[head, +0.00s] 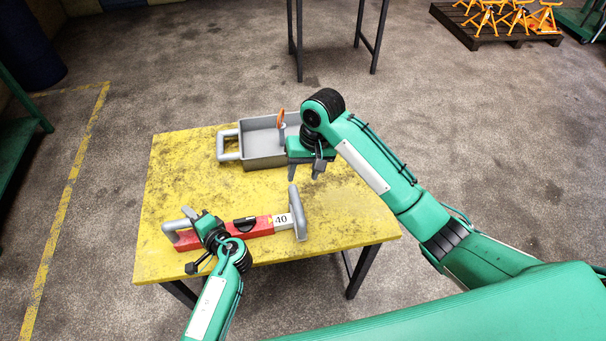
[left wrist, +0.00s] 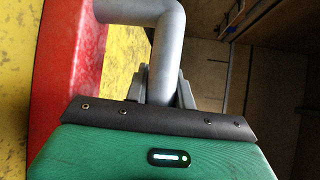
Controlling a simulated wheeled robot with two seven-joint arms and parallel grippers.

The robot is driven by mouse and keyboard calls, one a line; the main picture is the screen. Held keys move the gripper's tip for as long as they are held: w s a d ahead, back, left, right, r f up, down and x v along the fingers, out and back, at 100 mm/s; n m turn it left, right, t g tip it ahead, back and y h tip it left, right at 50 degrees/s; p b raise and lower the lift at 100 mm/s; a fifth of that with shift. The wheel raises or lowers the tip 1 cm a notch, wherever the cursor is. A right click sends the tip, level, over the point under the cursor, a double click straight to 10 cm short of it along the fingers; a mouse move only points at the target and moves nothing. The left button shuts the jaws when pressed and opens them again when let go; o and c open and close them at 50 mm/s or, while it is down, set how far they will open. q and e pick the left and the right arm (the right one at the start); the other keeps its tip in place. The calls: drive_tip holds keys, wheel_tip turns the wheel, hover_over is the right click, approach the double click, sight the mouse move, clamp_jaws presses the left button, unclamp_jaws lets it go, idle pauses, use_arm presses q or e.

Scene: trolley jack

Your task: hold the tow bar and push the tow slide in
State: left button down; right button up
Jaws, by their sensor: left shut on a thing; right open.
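The red tow bar (head: 190,240) lies across the yellow table, with a grey handle at its left end. My left gripper (head: 190,238) is shut on that grey handle, which also shows between the fingers in the left wrist view (left wrist: 165,45).
A grey tray (head: 262,160) with a side handle stands at the table's back, partly hidden by my right gripper. An orange-tipped thing (head: 281,118) shows at it. The yellow table's (head: 345,215) right part is clear. A pallet with orange stands (head: 505,38) is far off.

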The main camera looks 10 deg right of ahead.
use_arm(q)
drive_tip(key=shift+a, duration=0.1)
drive_tip(key=c, duration=1.1)
unclamp_jaws()
